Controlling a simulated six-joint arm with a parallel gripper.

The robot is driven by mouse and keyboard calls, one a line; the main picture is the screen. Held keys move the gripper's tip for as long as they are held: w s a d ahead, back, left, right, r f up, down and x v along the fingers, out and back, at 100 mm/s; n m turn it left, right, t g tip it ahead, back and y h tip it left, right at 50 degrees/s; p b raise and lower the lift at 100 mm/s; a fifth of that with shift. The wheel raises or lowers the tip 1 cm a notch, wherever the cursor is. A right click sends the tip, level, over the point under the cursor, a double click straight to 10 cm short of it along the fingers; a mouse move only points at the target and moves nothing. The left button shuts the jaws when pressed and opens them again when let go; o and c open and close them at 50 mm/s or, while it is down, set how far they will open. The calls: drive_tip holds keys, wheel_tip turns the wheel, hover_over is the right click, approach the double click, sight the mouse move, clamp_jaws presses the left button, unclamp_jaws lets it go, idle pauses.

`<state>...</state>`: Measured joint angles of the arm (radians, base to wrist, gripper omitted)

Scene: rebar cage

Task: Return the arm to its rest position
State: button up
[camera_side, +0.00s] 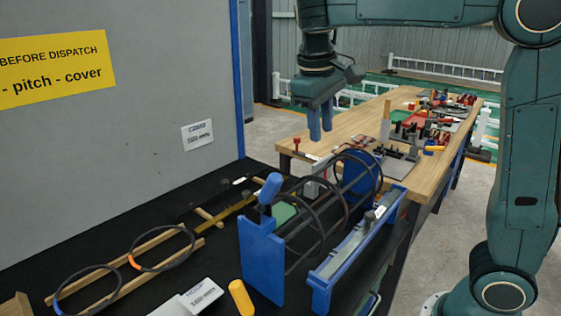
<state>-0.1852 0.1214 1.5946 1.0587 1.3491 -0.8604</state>
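My gripper (320,134) hangs fingers down in the upper middle of the side view, at the end of my green arm. Its two blue fingers look close together, with nothing visible between them. This angle does not show clearly whether they are parted. Below it, apart from the fingers, stands the rebar cage of dark rings (318,232) and long bars.
A blue-edged rail (355,243) runs along the cage's right. Two loose rings (160,262) lie on wooden strips (120,285) at left. A wooden bench (352,118) with tools lies behind; a grey panel (110,140) rises at left.

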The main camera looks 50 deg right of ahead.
drive_tip(key=shift+d, duration=0.1)
drive_tip(key=s+d+t, duration=0.2)
drive_tip(key=s+t, duration=0.1)
drive_tip(key=s, duration=0.7)
drive_tip(key=s+a+f+t+y, duration=0.2)
drive_tip(key=s+a+f, duration=0.2)
drive_tip(key=s+f, duration=0.2)
drive_tip(key=shift+s+a+f+t, duration=0.3)
drive_tip(key=shift+s+a+f, duration=0.1)
drive_tip(key=shift+s, duration=0.65)
